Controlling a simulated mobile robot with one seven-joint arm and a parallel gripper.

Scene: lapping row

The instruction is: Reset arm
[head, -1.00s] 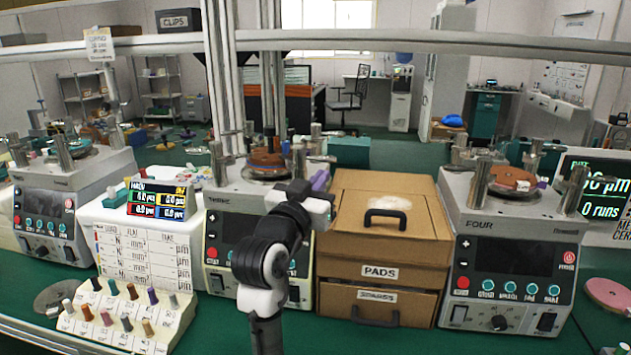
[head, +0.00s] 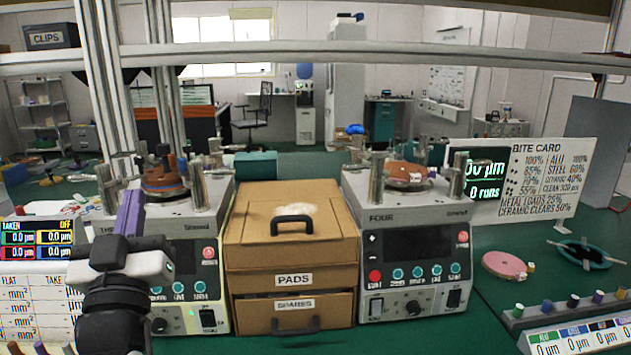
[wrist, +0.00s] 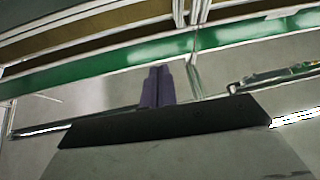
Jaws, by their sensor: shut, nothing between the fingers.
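My gripper (head: 131,197) shows at the lower left of the head view, its purple fingers pointing up and away in front of the left lapping machine (head: 186,262). In the wrist view my gripper (wrist: 157,75) has its two purple fingers together with nothing between them. Its fingers look clear of any surface in the wrist view. The arm behind it runs down out of the head view's lower edge and hides part of the left machine's front.
A cardboard drawer box (head: 255,237) marked PADS and SPARES stands mid-bench. Machine FOUR (head: 355,215) is to its right. Metal rails (head: 330,52) cross above the bench.

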